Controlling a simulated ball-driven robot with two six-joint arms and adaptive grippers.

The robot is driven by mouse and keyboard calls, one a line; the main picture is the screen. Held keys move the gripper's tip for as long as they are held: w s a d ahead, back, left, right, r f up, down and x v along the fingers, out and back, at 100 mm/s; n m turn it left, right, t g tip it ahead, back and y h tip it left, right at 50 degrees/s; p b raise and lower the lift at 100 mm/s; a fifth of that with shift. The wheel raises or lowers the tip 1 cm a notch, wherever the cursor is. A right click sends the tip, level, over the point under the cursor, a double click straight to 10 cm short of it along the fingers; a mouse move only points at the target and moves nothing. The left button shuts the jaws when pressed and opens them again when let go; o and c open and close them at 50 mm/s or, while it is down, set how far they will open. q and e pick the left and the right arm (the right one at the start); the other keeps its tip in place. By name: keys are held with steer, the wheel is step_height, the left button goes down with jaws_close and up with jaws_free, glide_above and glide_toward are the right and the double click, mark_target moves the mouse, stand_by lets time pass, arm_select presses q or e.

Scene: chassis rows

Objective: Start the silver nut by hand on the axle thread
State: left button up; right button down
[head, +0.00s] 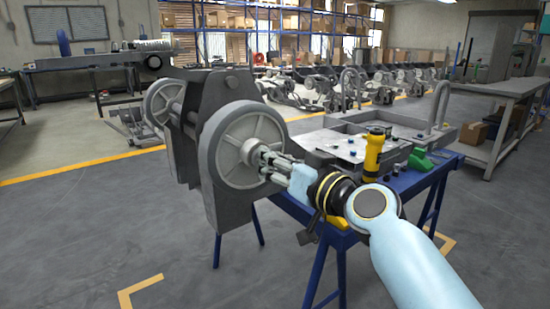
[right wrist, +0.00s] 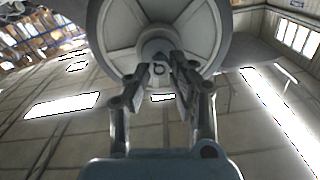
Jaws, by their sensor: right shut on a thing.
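A grey wheel (head: 225,165) stands upright on the near side of a dark grey chassis block (head: 222,78). Its hub, with the axle end, faces my right gripper (head: 268,158). The gripper is at the hub, its fingers pointing straight at the axle. In the right wrist view the two fingertips (right wrist: 160,66) close in front of the hub of the wheel (right wrist: 199,38). The silver nut (right wrist: 158,69) shows only as a small ring shape between them. The thread is mostly hidden, so I cannot tell how far the nut is on it. My left gripper is not in view.
A blue-legged bench (head: 402,186) stands at the right, behind my right arm. It holds grey trays (head: 385,121), a yellow tool (head: 375,150) and a green item (head: 420,160). A second wheel (head: 160,103) is on the chassis's far side. The floor at front left is clear.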

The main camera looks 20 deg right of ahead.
steer(key=m+p, duration=0.2)
steer(key=m, duration=0.3)
steer(key=shift+d, duration=0.1)
steer(key=m+p, duration=0.1)
steer(key=m, duration=0.4)
steer(key=shift+w+f+p, duration=0.1)
steer(key=shift+f+p, duration=0.05)
steer(key=shift+p, duration=0.2)
